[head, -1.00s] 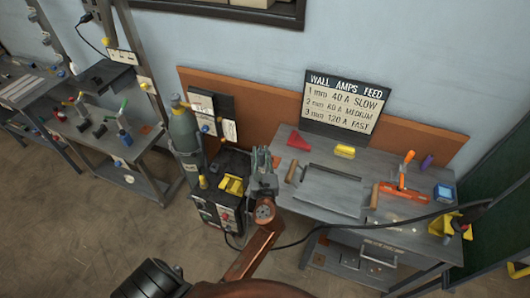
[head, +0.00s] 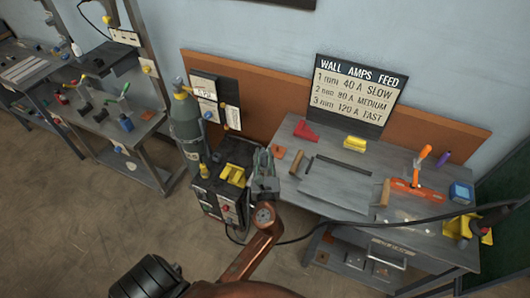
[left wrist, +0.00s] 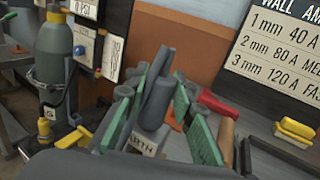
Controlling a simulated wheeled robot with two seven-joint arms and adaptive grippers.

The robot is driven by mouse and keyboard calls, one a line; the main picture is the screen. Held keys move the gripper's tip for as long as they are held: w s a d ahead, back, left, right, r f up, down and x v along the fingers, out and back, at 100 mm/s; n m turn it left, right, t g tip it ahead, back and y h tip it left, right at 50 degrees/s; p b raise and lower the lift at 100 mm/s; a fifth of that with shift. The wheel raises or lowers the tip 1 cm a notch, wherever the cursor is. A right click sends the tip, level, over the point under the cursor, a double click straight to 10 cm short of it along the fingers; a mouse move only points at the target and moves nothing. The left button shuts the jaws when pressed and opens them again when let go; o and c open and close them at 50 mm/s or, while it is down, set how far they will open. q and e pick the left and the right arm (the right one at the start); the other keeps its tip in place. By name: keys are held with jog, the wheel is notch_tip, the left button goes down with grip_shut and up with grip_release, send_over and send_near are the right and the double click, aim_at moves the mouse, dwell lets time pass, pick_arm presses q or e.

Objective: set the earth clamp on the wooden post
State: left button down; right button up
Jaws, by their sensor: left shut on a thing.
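My left gripper (head: 264,163) is raised in front of the left end of the workbench, beside the welding machine. In the left wrist view its green-padded fingers (left wrist: 168,100) are shut around a dark grey earth clamp (left wrist: 158,103), which carries a white label reading roughly "EARTH", partly cut off. Two tan wooden pieces stand out on the bench, one at the left end (head: 297,162) of a grey plate and one at its right end (head: 386,193). I cannot tell which is the post. The left one also shows in the left wrist view (left wrist: 227,138), right of the gripper and apart from the clamp.
The welding machine (head: 222,180) and a gas cylinder (head: 185,118) stand left of the workbench (head: 340,211). A red piece (head: 305,132) and a yellow block (head: 354,144) lie at its back. A black cable (head: 345,222) crosses the bench front.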

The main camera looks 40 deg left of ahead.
pick_arm(q)
jog(key=shift+f, duration=0.3)
jog(key=shift+f, duration=0.35)
dwell(0.4)
jog(key=c, duration=1.6)
grip_release()
jog(key=shift+f, duration=0.1)
jog(key=shift+d, duration=0.1)
jog(key=v, duration=1.2)
